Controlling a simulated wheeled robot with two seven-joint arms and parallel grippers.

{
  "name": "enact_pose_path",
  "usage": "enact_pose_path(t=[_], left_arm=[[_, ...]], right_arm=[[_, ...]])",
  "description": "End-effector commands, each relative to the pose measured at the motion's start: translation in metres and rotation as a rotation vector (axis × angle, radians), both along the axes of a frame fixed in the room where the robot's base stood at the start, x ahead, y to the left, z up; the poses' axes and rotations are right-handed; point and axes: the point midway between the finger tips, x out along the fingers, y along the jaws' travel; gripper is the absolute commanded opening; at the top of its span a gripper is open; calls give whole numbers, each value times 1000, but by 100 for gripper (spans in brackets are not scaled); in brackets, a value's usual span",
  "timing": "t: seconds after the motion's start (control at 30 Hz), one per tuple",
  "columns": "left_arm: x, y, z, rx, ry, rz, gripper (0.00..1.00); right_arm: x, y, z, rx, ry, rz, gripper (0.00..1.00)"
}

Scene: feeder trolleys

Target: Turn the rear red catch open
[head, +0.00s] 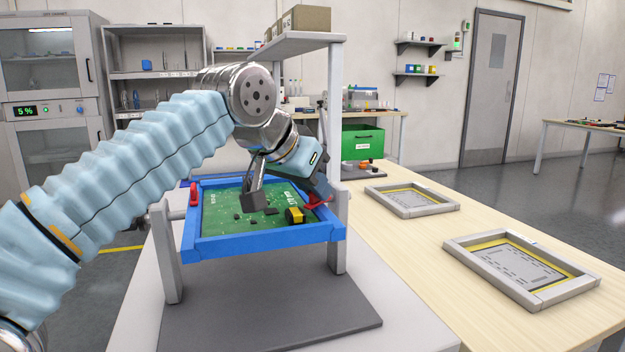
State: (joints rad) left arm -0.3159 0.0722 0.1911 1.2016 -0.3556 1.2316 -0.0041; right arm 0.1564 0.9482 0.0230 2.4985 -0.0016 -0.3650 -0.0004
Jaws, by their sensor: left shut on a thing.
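A blue frame (262,248) holds a green circuit board (228,222) on a grey stand. One red catch (193,193) sits at the frame's left side, standing up. Another red catch (317,203) sits at the right side, partly hidden by my left gripper (318,192). My left arm reaches over the board from the left, and the gripper points down at the right-hand catch and is shut on it. The fingertips are small and partly hidden, so their exact hold is hard to see. My right gripper is out of view.
The stand has grey posts, a dark base plate (270,308) and an overhead shelf (300,43) with cardboard boxes close above my arm. A yellow and black part (294,215) is on the board. Two framed stencils (412,198) (520,268) lie on the wooden table at right.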

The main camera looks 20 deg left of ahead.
Motion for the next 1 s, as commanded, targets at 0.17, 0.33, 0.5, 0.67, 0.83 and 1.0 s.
enact_pose_path(t=[0.17, 0.33, 0.5, 0.67, 0.83, 1.0], left_arm=[[-1, -3, 3, 3, -2, 161, 0], [-1, -5, 3, 2, -1, 322, 0], [-1, -8, 3, 2, -3, 483, 0], [0, -9, 3, 1, -3, 630, 0], [1, -10, 3, 0, -2, 766, 0], [1, -11, 2, -3, -2, 871, 0]], right_arm=[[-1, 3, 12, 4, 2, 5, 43], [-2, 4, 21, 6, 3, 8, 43], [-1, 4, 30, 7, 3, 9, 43], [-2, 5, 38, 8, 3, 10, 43], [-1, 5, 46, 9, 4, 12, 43], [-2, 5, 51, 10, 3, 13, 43]])
